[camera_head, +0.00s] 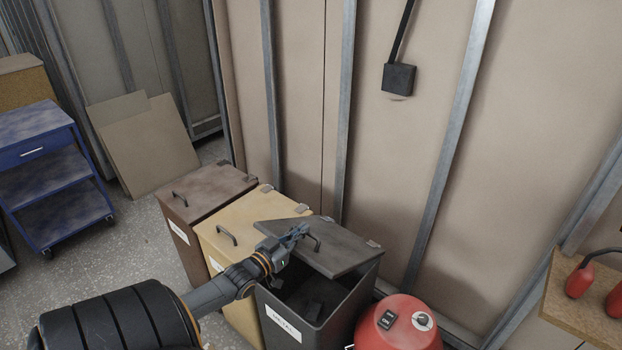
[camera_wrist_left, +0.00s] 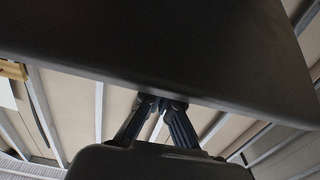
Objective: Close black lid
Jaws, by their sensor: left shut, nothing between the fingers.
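The black lid (camera_head: 318,246) belongs to the black bin (camera_head: 341,313) with a white label in the head view. It is raised at the front, and the dark inside of the bin shows below it. Its handle (camera_head: 313,239) is on top near the front edge. My left gripper (camera_head: 301,231) is shut and empty, at the lid's front-left edge by the handle. In the left wrist view, the lid's dark face (camera_wrist_left: 180,45) fills the top, and the fingertips (camera_wrist_left: 163,101) are close to its edge. I cannot tell whether they touch it. My right gripper is not in view.
A yellow bin (camera_head: 222,262) and a brown bin (camera_head: 192,207) stand closed to the left. A red round machine (camera_head: 398,325) stands close on the right. The wall is behind the bins. A blue cart (camera_head: 50,165) is at far left, with open floor between.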

